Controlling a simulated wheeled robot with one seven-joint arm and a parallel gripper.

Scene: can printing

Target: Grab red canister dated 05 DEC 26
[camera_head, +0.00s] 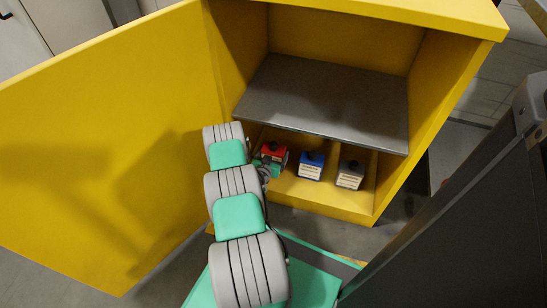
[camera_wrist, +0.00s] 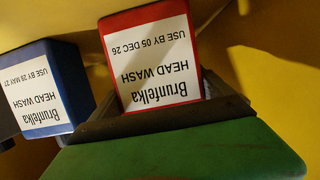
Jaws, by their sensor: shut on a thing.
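The red canister (camera_head: 273,151) stands at the left of the lower compartment of the yellow cabinet. In the wrist view the red canister (camera_wrist: 193,25) has a white label that appears upside down and reads "Brunfelka HEAD WASH USE BY 05 DEC 26". My gripper (camera_head: 264,167) is shut on the red canister. In the wrist view, a dark finger edge of my gripper (camera_wrist: 160,119) lies across the label's lower end in the picture. The far finger and the canister's hidden side cannot be seen.
A blue canister (camera_head: 312,158) stands right of the red one; its label seems to read 28 MAY 27 in the wrist view (camera_wrist: 70,70). A grey canister (camera_head: 351,166) is farther right. A grey shelf (camera_head: 325,100) hangs above. The yellow door (camera_head: 100,150) stands open at left.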

